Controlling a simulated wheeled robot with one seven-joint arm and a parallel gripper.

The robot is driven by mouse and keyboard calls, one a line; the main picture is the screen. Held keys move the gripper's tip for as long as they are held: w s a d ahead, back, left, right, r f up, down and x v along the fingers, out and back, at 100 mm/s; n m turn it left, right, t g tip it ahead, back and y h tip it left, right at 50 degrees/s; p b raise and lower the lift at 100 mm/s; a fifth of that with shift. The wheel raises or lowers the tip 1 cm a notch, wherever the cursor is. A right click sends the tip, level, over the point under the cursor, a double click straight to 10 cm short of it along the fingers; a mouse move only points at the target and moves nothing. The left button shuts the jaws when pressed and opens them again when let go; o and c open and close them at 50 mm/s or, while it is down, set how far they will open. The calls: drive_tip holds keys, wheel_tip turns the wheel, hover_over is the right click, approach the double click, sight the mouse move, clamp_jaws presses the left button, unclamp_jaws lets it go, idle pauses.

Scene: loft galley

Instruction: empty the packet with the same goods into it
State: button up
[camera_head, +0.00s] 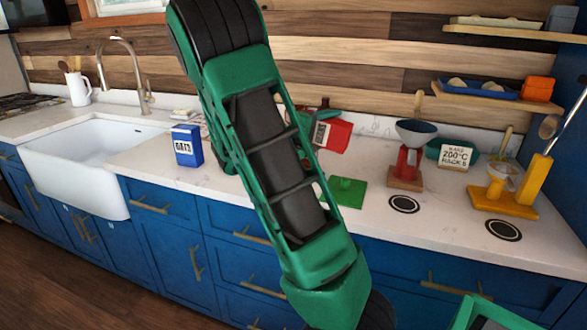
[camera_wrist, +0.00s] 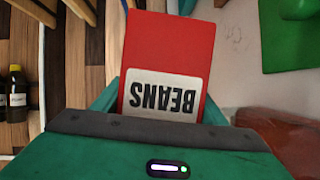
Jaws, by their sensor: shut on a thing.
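A red packet (camera_head: 333,135) is tilted above the counter behind my arm in the head view. In the wrist view the red packet (camera_wrist: 170,45) shows a white label reading BEANS, upside down. My gripper (camera_wrist: 160,103) is shut on it, with a green finger at each side. A blue packet (camera_head: 187,145) labelled OATS stands upright on the counter, left of my arm. My arm hides part of the counter in the middle. I cannot see a container marked for beans.
A green square piece (camera_head: 348,190) lies on the counter. To the right stand a red device with a bowl (camera_head: 416,132), a lettered card (camera_head: 456,157) and a yellow stand (camera_head: 502,203). Black-ringed discs (camera_head: 404,204) mark the front. A white sink (camera_head: 90,160) is at left.

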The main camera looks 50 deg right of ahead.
drive_tip(key=shift+s+d+f+m+t+y+b, duration=0.35)
drive_tip(key=shift+s+m+t+y+b, duration=0.5)
drive_tip(key=shift+m, duration=1.1)
drive_tip(key=shift+s+d+f+m+t+y+b, duration=0.1)
drive_tip(key=shift+s+f+m+t+y+b, duration=0.45)
drive_tip(key=shift+m+t+b, duration=1)
drive_tip(key=shift+s+d+f+m+t+y+b, duration=0.3)
drive_tip(key=shift+s+m+y+b, duration=0.4)
drive_tip(key=shift+m, duration=1.7)
